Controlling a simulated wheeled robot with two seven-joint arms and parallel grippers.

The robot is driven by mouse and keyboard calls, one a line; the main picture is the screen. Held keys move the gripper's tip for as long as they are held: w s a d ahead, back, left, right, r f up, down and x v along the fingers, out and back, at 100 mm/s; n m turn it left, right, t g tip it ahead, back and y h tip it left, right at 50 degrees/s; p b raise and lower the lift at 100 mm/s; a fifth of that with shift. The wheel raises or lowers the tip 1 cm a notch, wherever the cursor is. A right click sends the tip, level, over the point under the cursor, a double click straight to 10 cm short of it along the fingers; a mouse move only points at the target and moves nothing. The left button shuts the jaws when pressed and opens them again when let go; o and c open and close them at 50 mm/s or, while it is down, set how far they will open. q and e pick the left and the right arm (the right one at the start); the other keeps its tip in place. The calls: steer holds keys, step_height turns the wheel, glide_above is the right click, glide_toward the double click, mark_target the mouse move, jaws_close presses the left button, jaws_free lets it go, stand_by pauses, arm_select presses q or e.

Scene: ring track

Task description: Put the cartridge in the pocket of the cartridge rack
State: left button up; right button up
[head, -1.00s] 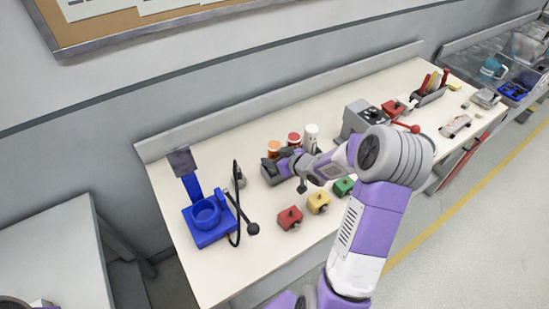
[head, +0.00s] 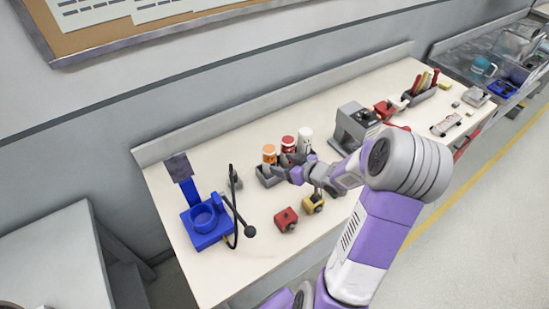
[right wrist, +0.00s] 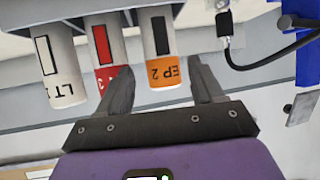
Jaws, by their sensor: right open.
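An orange-capped cartridge (head: 269,151), a red-capped one (head: 288,143) and a white one (head: 305,138) stand upright in a row at the grey rack (head: 267,181). My right gripper (head: 284,166) is open and empty in front of the row and hides part of the rack. In the right wrist view, which is upside down, the orange cartridge (right wrist: 160,62) labelled EP 2 shows between the spread fingers of the gripper (right wrist: 166,85). The red cartridge (right wrist: 105,50) is behind the left finger, and the white cartridge (right wrist: 52,65) is further left. My left gripper is out of view.
A blue stand (head: 207,220) with a black cable is left of the rack. A red block (head: 286,219) and a yellow block (head: 313,204) lie in front. A grey machine (head: 355,123) stands to the right.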

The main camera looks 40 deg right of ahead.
steer(key=v, duration=0.4)
steer(key=shift+p, duration=0.4)
